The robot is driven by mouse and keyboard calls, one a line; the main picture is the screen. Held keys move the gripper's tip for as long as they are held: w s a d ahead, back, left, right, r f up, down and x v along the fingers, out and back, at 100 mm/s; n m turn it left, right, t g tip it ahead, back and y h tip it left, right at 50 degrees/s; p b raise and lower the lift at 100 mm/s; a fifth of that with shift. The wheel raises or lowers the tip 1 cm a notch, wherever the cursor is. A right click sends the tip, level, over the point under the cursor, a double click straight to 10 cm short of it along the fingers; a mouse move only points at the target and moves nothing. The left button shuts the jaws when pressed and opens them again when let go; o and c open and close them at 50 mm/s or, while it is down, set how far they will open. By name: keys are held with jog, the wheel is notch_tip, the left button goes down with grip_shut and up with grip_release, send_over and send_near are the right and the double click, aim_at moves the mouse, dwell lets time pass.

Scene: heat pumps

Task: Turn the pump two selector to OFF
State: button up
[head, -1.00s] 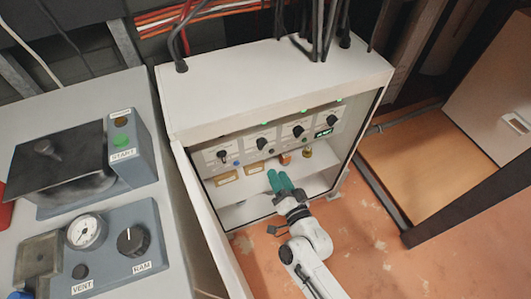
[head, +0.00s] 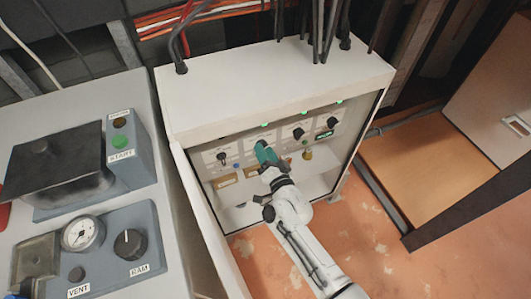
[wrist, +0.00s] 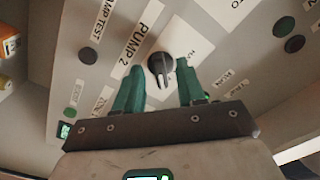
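The pump two selector (wrist: 160,66) is a black knob with a pale pointer line, beside the label PUMP 2 (wrist: 140,35) in the wrist view. The pointer line runs toward the bottom of that picture. My gripper (wrist: 159,72) is open, with one green finger on each side of the knob. The right finger is closer to the knob than the left; I cannot tell whether either touches. In the head view my gripper (head: 263,150) reaches into the open white cabinet (head: 275,78) and hides the selector. The selector's OFF mark is not readable.
Other black selectors sit left (head: 222,157) and right (head: 298,133) of my gripper on the panel. The open cabinet door (head: 205,225) stands at left. A grey console (head: 120,245) is beyond it.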

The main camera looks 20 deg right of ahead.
jog(key=shift+c, duration=0.4)
grip_shut()
jog(key=shift+n, duration=0.5)
jog(key=shift+n+p, duration=1.55)
jog(key=shift+n, duration=2.35)
jog(key=shift+o, duration=0.4)
grip_release()
